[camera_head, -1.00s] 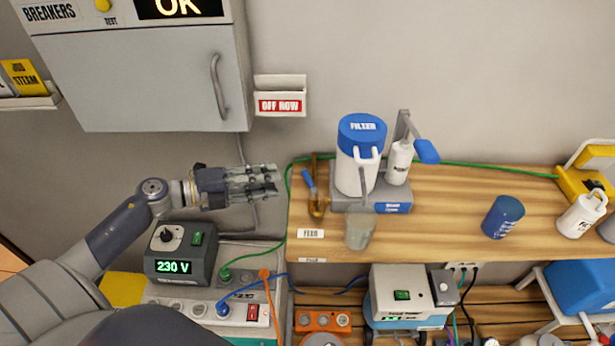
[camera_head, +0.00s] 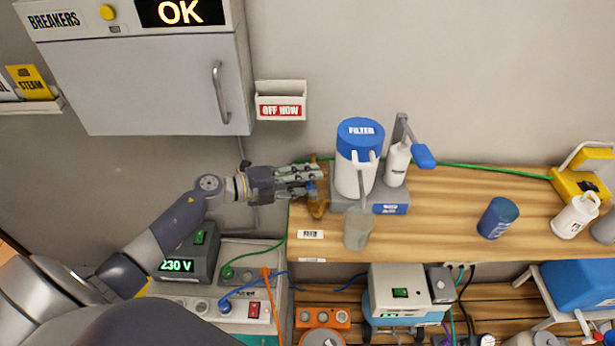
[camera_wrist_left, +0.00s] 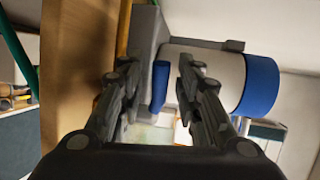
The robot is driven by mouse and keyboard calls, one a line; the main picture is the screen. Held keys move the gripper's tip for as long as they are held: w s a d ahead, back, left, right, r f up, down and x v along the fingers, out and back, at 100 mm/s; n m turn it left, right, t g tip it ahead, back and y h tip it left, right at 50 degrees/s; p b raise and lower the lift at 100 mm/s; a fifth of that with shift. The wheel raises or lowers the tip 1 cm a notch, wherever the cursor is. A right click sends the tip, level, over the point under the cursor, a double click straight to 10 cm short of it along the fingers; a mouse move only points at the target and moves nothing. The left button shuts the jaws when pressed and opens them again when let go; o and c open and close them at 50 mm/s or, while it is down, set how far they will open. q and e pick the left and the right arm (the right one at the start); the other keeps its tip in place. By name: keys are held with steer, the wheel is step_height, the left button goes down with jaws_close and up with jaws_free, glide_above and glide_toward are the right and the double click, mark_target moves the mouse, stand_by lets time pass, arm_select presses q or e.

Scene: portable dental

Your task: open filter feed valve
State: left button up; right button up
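The filter (camera_head: 357,170) is a white canister with a blue lid on a grey base at the left part of the wooden bench. A brass feed pipe (camera_head: 318,209) stands just left of it. The blue valve lever on this pipe is mostly hidden by my fingers in the head view. In the left wrist view a blue piece, apparently the lever (camera_wrist_left: 160,86), shows between the fingers, with the filter canister (camera_wrist_left: 222,78) behind. My left gripper (camera_head: 317,180) is open around the lever; I see a gap to the right finger. My right gripper is not in view.
A cloudy beaker (camera_head: 358,229) stands in front of the filter. A white bottle (camera_head: 397,164) with a blue-ended lever arm is to its right. A green hose (camera_head: 470,165) runs along the wall.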

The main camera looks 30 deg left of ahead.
arm_select(q)
steer(key=shift+w, duration=0.1)
jaws_close()
steer(key=shift+d+f+b, duration=0.1)
steer(key=shift+f+b, duration=0.05)
steer(key=shift+b, duration=0.3)
steer(key=m+g+h+b, duration=0.1)
steer(key=b, duration=0.1)
steer(key=m+g+h+b, duration=0.1)
steer(key=b, duration=0.2)
steer(key=w+d+m+g+h+b, duration=0.1)
steer(key=g+b, duration=0.1)
steer(key=shift+f+m, duration=0.1)
steer(key=shift+m, duration=0.3)
steer(key=shift+d+r+m+g+h+b, duration=0.1)
steer(key=shift+r+m+g+h+b, duration=0.1)
steer(key=shift+m+g+h+b, duration=0.35)
jaws_free()
